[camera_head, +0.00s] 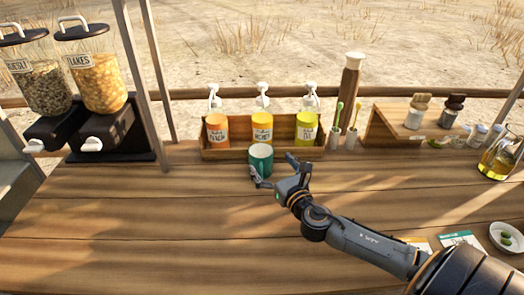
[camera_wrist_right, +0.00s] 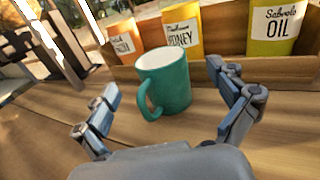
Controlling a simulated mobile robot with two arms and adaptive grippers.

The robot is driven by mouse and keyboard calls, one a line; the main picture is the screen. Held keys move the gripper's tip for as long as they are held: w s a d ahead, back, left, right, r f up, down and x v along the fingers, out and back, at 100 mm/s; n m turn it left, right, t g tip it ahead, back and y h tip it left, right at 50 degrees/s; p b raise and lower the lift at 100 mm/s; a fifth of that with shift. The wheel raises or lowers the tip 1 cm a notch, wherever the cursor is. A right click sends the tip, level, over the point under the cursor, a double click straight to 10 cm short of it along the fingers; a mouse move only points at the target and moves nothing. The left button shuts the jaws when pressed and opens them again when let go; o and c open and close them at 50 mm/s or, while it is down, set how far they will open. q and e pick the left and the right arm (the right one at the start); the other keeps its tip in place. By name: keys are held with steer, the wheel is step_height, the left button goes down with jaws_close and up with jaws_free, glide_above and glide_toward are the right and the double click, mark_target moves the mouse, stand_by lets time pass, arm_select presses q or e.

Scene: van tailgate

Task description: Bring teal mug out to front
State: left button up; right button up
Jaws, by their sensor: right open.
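The teal mug (camera_head: 261,159) stands upright on the wooden counter, just in front of the wooden bottle box. In the right wrist view the mug (camera_wrist_right: 165,82) shows a white inside, and its handle points toward the camera and a little left. My right gripper (camera_head: 272,170) reaches in from the right and is open. In the right wrist view its fingers (camera_wrist_right: 168,98) are spread on either side of the mug, with a visible gap on both sides. The mug appears empty. My left gripper is not in view.
The wooden box (camera_head: 228,154) holds pump bottles labelled peach, honey and oil right behind the mug. Cereal dispensers (camera_head: 97,82) stand at the left. The front counter is clear.

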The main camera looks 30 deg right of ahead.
mark_target(261, 151)
steer(key=w, duration=0.4)
steer(key=w+d, duration=0.1)
steer(key=w, duration=0.1)
steer(key=shift+w, duration=0.3)
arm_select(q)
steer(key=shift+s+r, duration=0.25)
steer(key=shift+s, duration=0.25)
